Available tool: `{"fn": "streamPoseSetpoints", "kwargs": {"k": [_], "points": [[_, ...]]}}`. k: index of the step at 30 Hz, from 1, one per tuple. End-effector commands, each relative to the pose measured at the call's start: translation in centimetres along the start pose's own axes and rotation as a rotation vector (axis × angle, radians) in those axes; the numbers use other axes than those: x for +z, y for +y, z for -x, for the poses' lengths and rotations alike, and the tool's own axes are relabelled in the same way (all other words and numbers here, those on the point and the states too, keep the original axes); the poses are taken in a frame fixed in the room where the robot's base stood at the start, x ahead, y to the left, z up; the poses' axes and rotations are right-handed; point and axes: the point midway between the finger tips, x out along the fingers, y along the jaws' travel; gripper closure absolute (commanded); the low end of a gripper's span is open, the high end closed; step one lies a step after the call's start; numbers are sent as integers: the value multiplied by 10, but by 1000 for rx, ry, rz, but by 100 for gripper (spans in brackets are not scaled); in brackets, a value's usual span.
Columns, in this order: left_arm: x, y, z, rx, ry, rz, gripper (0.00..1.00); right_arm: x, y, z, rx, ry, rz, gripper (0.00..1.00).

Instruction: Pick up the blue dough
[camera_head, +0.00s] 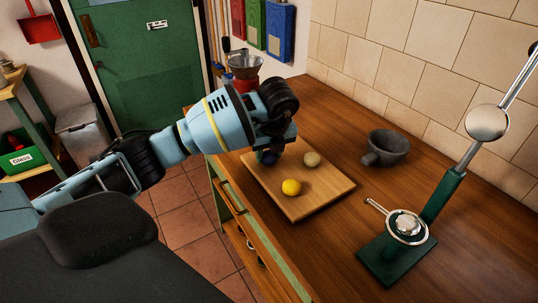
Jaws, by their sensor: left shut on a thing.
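My left arm comes in from the left. My left gripper (271,152) points down over the far left part of the wooden board (310,205). It is shut on the blue dough (267,158), a dark blue ball mostly hidden by the fingers. I cannot tell whether the ball touches the board. A yellow dough ball (291,187) and a beige dough ball (312,159) lie on the board to the right of the gripper. My right gripper is not in view.
A grey stone mortar (387,148) stands right of the board. A green press stand (397,262) with a metal sieve (406,227) is at the front right. A metal funnel-like bowl (240,61) stands behind my gripper. The wooden counter (350,230) is clear between board and stand.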

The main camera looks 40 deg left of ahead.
Motion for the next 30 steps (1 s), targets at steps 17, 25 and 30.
{"fn": "streamPoseSetpoints", "kwargs": {"k": [17,25,30], "points": [[-23,36,46,-2,-2,-4,82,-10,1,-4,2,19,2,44],[-61,77,62,-1,-1,-3,82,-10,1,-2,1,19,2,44],[-80,97,72,-2,-2,-2,82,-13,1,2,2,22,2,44]]}}
